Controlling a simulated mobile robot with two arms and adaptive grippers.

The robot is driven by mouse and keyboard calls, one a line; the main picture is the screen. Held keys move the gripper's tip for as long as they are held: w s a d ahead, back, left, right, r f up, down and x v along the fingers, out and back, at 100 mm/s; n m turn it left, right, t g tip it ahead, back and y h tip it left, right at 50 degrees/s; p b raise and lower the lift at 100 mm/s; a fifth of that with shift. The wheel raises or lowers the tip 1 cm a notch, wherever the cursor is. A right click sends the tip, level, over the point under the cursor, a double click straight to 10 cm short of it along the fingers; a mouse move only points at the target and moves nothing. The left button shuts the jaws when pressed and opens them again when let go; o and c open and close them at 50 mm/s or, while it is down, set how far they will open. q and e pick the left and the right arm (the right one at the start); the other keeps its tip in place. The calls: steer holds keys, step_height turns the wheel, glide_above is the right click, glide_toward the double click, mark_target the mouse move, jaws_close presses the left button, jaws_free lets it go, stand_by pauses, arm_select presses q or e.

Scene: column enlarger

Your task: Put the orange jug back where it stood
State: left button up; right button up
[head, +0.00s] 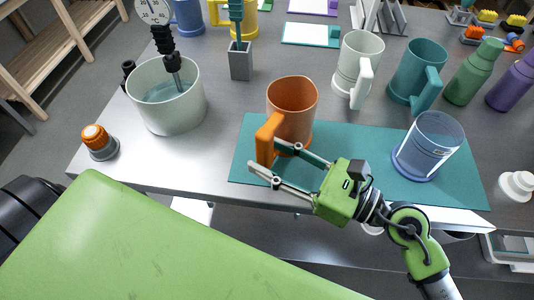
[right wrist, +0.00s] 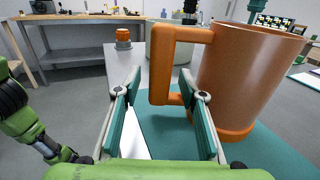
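The orange jug (head: 293,105) stands upright at the left part of the teal mat (head: 345,178). Its handle (head: 267,140) points toward the front left. My right gripper (head: 262,154) is open at the handle, with one fingertip on each side of it as seen from above. In the right wrist view, the jug (right wrist: 245,75) fills the right side, and the handle (right wrist: 161,70) shows between the open fingers (right wrist: 161,78). I cannot tell whether either finger touches it. My left gripper is in neither view.
A clear bluish cup (head: 428,148) stands on the mat's right. A white pot (head: 165,112) with a probe stands at left, near an orange-capped knob (head: 98,140). White (head: 355,68) and teal (head: 415,75) jugs stand behind. Bare table lies between pot and mat.

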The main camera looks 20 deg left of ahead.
steer(key=shift+s+d+b, duration=0.15)
steer(key=shift+d+b, duration=0.3)
steer(key=shift+d, duration=0.6)
steer(key=shift+s+d+b, duration=0.1)
steer(key=shift+d+b, duration=0.25)
steer(key=shift+d, duration=0.35)
steer(key=shift+d+b, duration=0.4)
steer(key=shift+d, duration=0.25)
steer(key=shift+s+d+b, duration=0.15)
steer(key=shift+d+b, duration=0.25)
steer(key=shift+d, duration=0.25)
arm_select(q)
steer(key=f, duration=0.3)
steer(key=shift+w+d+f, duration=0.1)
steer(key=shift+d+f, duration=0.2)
arm_select(e)
steer(key=shift+d, duration=0.25)
steer(key=shift+d, duration=0.1)
steer(key=d, duration=0.5)
steer(key=s+d, duration=0.1)
steer(key=d, duration=0.1)
steer(key=shift+d, duration=0.35)
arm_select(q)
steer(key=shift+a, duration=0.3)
